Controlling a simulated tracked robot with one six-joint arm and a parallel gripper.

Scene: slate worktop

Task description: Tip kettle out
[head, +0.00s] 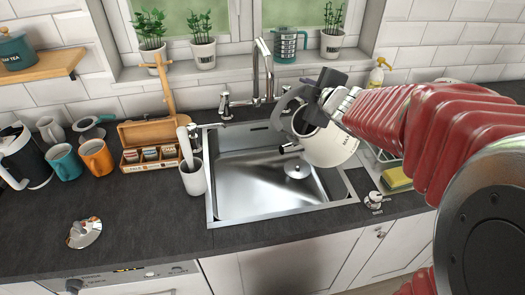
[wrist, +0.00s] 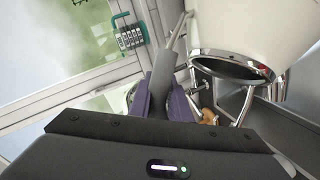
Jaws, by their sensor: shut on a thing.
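The white kettle (head: 334,146) is in the air over the right part of the steel sink (head: 240,205), tilted well over. Its grey handle (wrist: 162,82) is between the purple pads of my gripper (wrist: 160,106), which is shut on it. In the head view my gripper (head: 325,92) is above the kettle. The kettle's white body (wrist: 285,25) and its chrome-rimmed open mouth (wrist: 238,68) show in the wrist view. I cannot make out any stream of water. A shiny metal lid-like piece (head: 84,233) lies on the worktop at the left.
The tap (head: 268,75) stands behind the sink, close left of the kettle. A white cup with a brush (head: 193,178) is at the sink's left edge. A yellow sponge (head: 397,179) lies at the right. Mugs (head: 97,158) stand far left. The front-left worktop is mostly clear.

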